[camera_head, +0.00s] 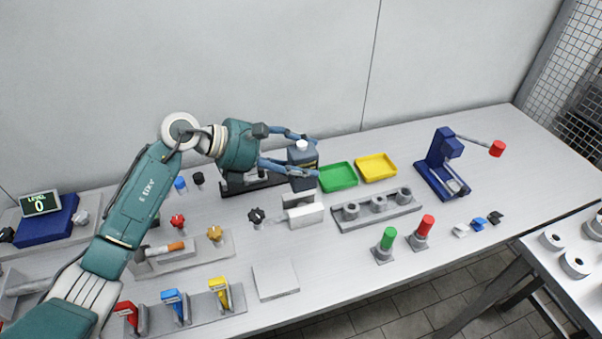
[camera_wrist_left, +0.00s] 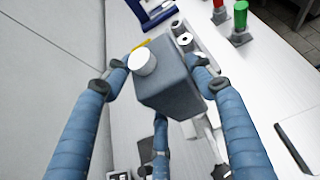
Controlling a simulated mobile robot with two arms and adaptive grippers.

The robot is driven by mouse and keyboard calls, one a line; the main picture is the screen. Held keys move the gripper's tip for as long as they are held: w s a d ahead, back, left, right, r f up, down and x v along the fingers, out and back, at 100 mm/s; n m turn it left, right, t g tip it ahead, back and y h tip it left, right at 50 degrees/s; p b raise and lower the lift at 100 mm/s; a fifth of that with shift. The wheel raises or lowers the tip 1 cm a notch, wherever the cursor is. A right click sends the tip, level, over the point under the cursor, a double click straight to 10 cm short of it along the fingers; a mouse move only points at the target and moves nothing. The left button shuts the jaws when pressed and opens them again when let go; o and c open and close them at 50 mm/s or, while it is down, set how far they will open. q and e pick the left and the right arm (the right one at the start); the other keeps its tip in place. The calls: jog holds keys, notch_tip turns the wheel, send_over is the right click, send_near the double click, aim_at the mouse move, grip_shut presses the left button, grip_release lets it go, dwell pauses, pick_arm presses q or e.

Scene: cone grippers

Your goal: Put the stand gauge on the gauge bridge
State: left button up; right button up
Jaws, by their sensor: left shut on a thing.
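My left gripper (camera_head: 303,152) is shut on a slate-blue block with a round white cap or dial on top, which I take to be the stand gauge (camera_head: 302,172). The gauge also shows between the fingers in the left wrist view (camera_wrist_left: 172,88). It looks upright, its white top facing up; its height over the table is hard to tell. A dark and grey holder (camera_head: 240,187) sits partly hidden under the gripper. A pale slotted bracket (camera_head: 305,215) stands just in front of the held gauge. I cannot tell which of these is the gauge bridge. My right gripper is not in view.
A green tray (camera_head: 338,177) and a yellow tray (camera_head: 376,167) lie right of the gauge. A grey rack with round sockets (camera_head: 375,211) is in front of them. A blue press (camera_head: 442,165) with a red-ended lever stands further right.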

aim_at(301, 178)
pick_arm(q)
jog(key=shift+f, duration=0.85)
notch_tip(301, 178, down, 4)
jog(key=shift+f+p, duration=0.1)
jog(key=shift+p, duration=0.45)
jog(key=shift+f, duration=0.1)
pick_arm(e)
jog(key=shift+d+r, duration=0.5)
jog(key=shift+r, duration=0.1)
pick_arm(q)
jog(key=shift+f, duration=0.1)
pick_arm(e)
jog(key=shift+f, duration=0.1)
pick_arm(q)
jog(key=shift+f+b, duration=0.1)
jog(key=shift+b, duration=0.25)
jog(key=o, duration=1.4)
jog(key=shift+c, duration=0.2)
